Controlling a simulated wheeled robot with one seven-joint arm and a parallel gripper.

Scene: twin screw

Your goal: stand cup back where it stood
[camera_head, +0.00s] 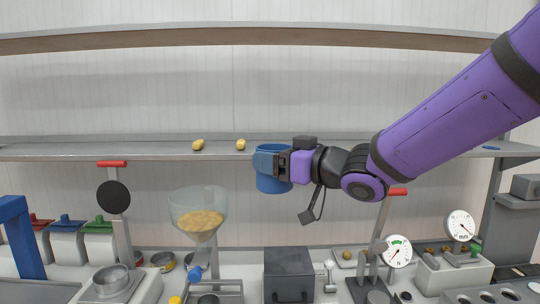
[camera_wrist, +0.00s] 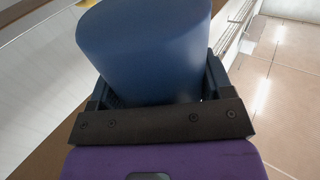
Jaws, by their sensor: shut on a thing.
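A blue cup (camera_head: 273,184) is held roughly upright in the air, near the middle of the head view, overlapping the front edge of the long shelf (camera_head: 100,151). My gripper (camera_head: 272,163) reaches in from the right and is shut around the cup's side. In the wrist view the blue cup (camera_wrist: 145,50) fills the space between the fingers of my gripper (camera_wrist: 155,85); its inside is not visible. A flat blue disc (camera_head: 490,148) lies at the right end of the shelf.
Two yellow lumps (camera_head: 198,145) (camera_head: 241,145) lie on the shelf left of the cup. Below stand a glass funnel (camera_head: 198,210) with yellow grains, a dark grey box (camera_head: 289,272) and dial gauges (camera_head: 397,251). The shelf's right part looks clear behind my arm.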

